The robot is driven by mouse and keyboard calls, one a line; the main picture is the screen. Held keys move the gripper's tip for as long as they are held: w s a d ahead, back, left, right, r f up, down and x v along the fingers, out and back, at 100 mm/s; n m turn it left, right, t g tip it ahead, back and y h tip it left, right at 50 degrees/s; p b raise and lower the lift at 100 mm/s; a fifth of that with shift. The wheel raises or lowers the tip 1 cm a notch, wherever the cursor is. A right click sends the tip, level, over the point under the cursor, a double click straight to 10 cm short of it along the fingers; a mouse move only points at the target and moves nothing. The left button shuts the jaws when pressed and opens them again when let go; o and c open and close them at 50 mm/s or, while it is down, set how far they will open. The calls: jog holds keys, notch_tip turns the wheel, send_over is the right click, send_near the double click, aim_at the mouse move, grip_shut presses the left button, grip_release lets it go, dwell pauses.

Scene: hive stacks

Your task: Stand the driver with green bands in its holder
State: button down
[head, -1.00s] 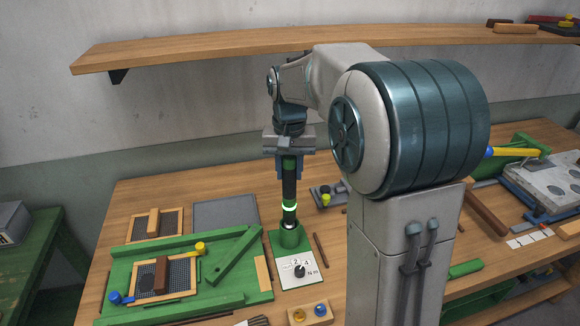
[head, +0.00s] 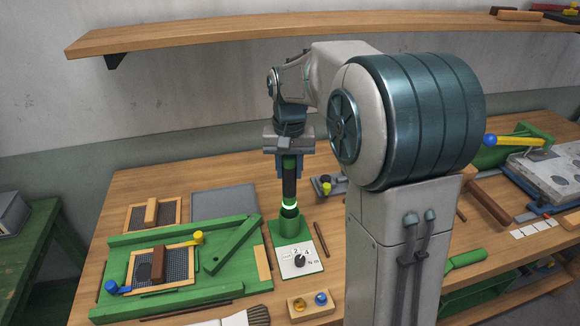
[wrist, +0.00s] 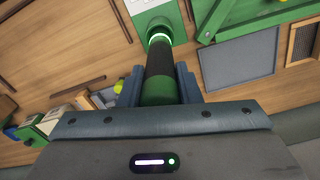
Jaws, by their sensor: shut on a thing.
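The driver with green bands (head: 289,186) is dark, with a green band near the top and a bright glowing ring low down. It hangs upright in my gripper (head: 289,172), whose fingers are shut on its upper part. Its lower end is at the mouth of the green cup-shaped holder (head: 290,224) and appears to be inside it. The wrist view shows the driver (wrist: 160,62) running between my gripper's fingers (wrist: 159,82) to the holder (wrist: 155,16). The tip is hidden, so I cannot tell whether it touches the bottom.
A grey mat (head: 224,201) lies behind. A wooden block with two round pieces (head: 310,306) is in front. A shelf (head: 230,42) runs above.

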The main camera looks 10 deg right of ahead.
jog(key=c, duration=1)
grip_release()
jog(key=shift+o, duration=0.2)
notch_tip(320, 180, up, 14)
jog(key=s+f+n+t, duration=0.1)
jog(key=s+f, duration=0.6)
jog(key=s, duration=0.4)
jog(key=s+f+n+t, duration=0.2)
jog(key=s+f, duration=0.5)
jog(key=s, duration=0.4)
jog(key=shift+d+f, duration=0.15)
jog(key=shift+f, duration=0.15)
